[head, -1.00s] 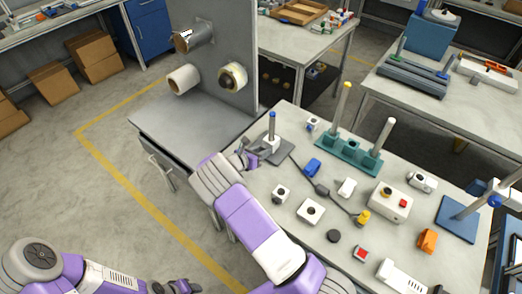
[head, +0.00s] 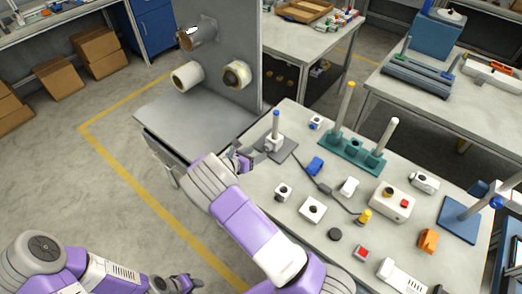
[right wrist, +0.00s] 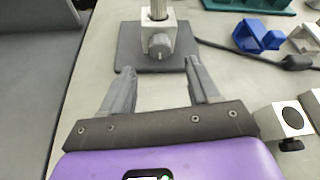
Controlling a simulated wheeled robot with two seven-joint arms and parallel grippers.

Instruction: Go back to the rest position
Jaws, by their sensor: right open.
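My right gripper (head: 248,157) is open and empty, just short of a small stand (head: 276,142) with a blue-tipped upright post. In the right wrist view its two grey fingers (right wrist: 158,88) are spread, with the stand's white knobbed block (right wrist: 158,40) and dark base plate (right wrist: 128,55) beyond the tips. No finger clearly touches the block. My left gripper (head: 188,284) is low at the lower left of the head view, over the floor, far from the table. Its fingers are small and partly cut off, so its opening is unclear.
The worktable (head: 290,238) carries a green rack (head: 352,152) with two tall posts, a blue clip (head: 315,166), white blocks and a cable. A grey panel (head: 228,50) with roll holders stands behind a lower grey cabinet top (head: 185,125).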

